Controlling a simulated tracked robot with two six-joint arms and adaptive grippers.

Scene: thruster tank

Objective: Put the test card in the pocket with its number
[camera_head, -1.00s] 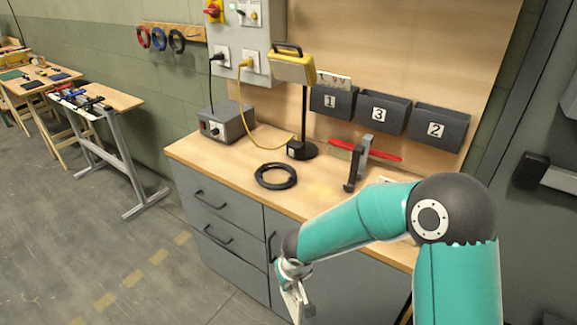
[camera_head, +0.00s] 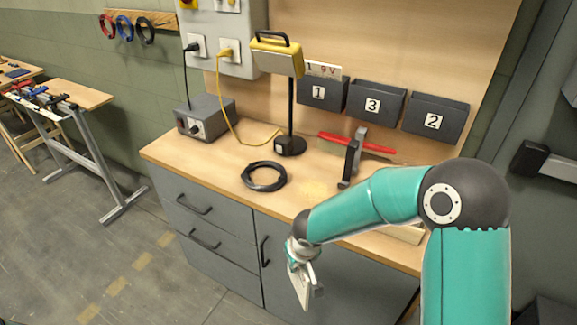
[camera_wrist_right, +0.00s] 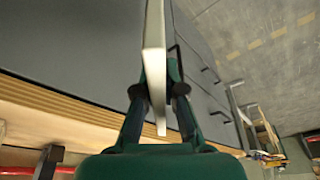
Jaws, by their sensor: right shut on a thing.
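My right gripper (camera_head: 302,266) hangs in front of the workbench, beside its grey cabinet front. It is shut on a thin pale test card (camera_head: 301,287). In the right wrist view the card (camera_wrist_right: 154,60) shows nearly edge-on between the fingers (camera_wrist_right: 158,95), so its number cannot be read. Three dark pockets hang on the back board: pocket 1 (camera_head: 319,105), pocket 3 (camera_head: 369,116) and pocket 2 (camera_head: 430,127), from left to right. A white card (camera_head: 323,70) with red marks stands up out of pocket 1. My left gripper is not in view.
The bench's front edge lies beside my arm.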

